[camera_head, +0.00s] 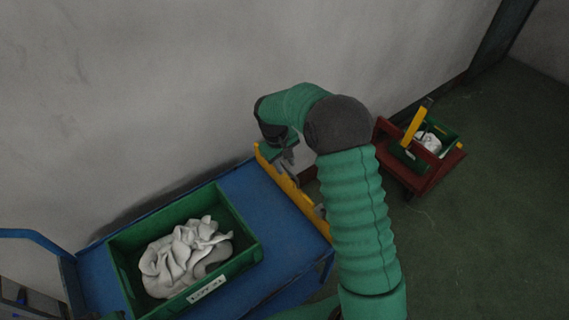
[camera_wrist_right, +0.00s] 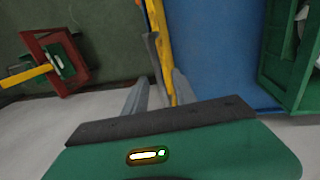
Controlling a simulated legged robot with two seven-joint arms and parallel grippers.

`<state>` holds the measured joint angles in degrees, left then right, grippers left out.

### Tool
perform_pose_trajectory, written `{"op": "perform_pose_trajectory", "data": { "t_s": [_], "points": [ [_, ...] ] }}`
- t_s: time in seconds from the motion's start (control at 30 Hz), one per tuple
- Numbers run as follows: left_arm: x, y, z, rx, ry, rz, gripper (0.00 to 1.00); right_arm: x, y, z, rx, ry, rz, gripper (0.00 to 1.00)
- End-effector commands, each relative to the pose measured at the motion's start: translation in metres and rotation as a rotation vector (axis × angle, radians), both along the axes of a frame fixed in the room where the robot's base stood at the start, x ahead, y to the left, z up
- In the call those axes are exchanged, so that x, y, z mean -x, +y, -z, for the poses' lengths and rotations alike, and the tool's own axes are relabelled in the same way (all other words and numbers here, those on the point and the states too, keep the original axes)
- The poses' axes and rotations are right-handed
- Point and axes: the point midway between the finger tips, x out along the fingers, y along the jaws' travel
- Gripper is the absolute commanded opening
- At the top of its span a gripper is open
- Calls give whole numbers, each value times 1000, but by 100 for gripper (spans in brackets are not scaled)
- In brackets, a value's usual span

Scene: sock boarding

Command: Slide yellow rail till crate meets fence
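A yellow rail (camera_head: 292,190) stands along the right end of a blue cart top (camera_head: 283,235), with a grey fitting (camera_wrist_right: 154,57) on it. A green crate (camera_head: 122,262) holding crumpled whitish socks (camera_head: 183,257) sits left of the rail, with bare blue surface between them. My right gripper (camera_head: 287,160) is at the far part of the rail. In the right wrist view its two grey fingers (camera_wrist_right: 161,80) stand apart, with the rail between them and gaps visible. I cannot make out a fence clearly. My left gripper is not in view.
A blue tubular handle (camera_head: 38,234) rises at the cart's left end. A grey wall (camera_head: 150,80) runs behind the cart. A red cart (camera_head: 432,180) with another green crate and a yellow bar stands on the floor to the right, apart from the blue cart.

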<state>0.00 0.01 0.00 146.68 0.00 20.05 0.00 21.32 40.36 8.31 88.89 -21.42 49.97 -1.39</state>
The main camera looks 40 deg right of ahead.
Motion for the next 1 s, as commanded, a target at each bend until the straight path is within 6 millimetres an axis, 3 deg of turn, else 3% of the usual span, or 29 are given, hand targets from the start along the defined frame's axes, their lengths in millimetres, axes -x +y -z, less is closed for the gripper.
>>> {"op": "perform_pose_trajectory", "data": {
  "t_s": [0.03, 0.27, 1.0],
  "points": [
    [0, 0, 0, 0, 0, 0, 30, 0, 0, 0, 0, 0, 0, 29],
    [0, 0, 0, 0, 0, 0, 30, 0, 0, 0, 0, 0, 0, 0],
    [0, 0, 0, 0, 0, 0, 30, 0, 0, 0, 0, 0, 0, 0]
  ]
}}
